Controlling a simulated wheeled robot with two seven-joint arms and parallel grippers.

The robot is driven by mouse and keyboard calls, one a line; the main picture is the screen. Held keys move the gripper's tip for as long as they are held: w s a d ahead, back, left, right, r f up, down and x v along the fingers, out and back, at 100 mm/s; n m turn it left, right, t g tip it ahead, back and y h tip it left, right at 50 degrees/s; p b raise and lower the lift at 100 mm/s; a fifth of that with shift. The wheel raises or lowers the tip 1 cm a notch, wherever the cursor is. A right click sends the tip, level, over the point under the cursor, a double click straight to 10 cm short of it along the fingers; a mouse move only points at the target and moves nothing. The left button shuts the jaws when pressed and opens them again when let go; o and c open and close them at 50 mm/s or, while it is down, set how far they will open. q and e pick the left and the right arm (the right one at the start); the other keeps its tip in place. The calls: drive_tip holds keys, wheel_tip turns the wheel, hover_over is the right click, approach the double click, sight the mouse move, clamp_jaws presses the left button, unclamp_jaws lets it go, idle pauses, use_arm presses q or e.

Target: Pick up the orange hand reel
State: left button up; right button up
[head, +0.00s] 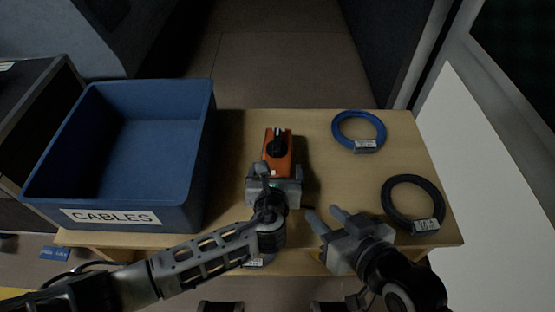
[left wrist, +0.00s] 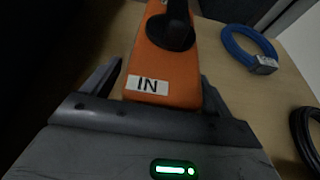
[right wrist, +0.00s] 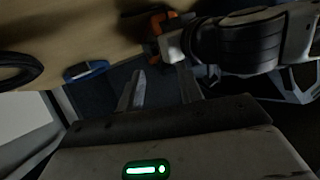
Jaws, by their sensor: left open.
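The orange hand reel (head: 278,146) lies on the wooden table, with a black knob on its top. In the left wrist view the reel (left wrist: 165,78) carries a white label reading "IN". My left gripper (head: 274,174) is over its near end and open, with one finger on each side of the reel; gaps show between fingers and reel. The gripper body hides the reel's near end in the head view. My right gripper (head: 323,211) is open and empty near the table's front edge, right of the left gripper.
A blue crate (head: 203,140) labelled "CABLES" stands at the left and looks empty. A blue cable coil (head: 339,137) lies at the back right and a black coil (head: 388,203) at the front right. The table (head: 330,180) between reel and coils is clear.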

use_arm(q)
drive_tip(key=c, duration=1.2)
drive_tip(key=shift+o, duration=0.2)
drive_tip(key=shift+r, duration=0.15)
